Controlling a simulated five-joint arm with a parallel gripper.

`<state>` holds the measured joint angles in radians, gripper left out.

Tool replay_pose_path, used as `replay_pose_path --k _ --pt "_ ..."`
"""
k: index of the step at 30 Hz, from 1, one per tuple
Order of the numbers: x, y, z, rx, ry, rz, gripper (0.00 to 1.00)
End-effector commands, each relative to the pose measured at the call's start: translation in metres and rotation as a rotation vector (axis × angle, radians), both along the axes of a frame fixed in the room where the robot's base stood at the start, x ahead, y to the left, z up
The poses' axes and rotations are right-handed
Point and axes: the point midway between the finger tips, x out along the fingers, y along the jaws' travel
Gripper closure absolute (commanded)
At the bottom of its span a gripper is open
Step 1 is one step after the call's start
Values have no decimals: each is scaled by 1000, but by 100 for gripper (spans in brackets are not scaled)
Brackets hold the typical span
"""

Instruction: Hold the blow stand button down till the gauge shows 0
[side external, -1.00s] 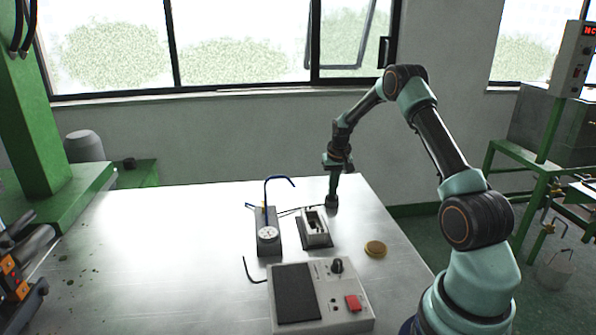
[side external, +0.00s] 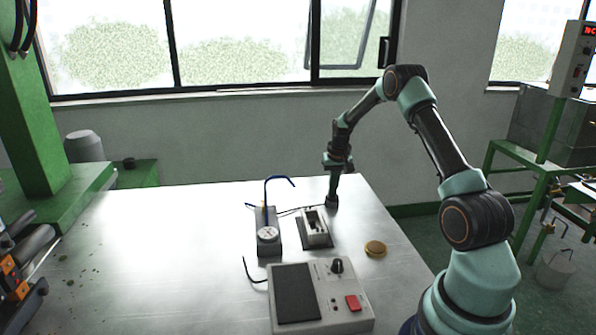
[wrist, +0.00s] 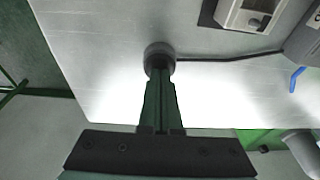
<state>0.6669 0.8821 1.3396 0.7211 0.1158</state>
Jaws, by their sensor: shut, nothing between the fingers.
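The blow stand (side external: 270,246) is a grey box with a bent blue tube (side external: 266,192) rising from it. A round white gauge (side external: 268,233) sits on its top; its reading is too small to make out. A dark round button (wrist: 160,52) stands on the table near its far right edge, with a black cable running toward the stand. My gripper (wrist: 160,75) is shut and empty, pointing down with its fingertips at the button top. They look in contact, but I cannot tell how far the button is pressed. In the side view my gripper (side external: 333,190) covers part of it.
A small grey box with an open top (side external: 315,228) stands right of the blow stand. A grey control unit (side external: 320,295) with a dark pad, knob and red switch is in front. The table's left side (side external: 150,240) is clear.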

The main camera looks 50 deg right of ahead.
Motion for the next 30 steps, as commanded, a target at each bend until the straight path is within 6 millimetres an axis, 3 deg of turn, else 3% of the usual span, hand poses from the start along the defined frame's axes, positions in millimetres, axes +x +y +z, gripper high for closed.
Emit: replay_pose_path --k 7,30 --pt "-1 1 2 2 2 0 100" --pt "0 0 52 0 0 0 100"
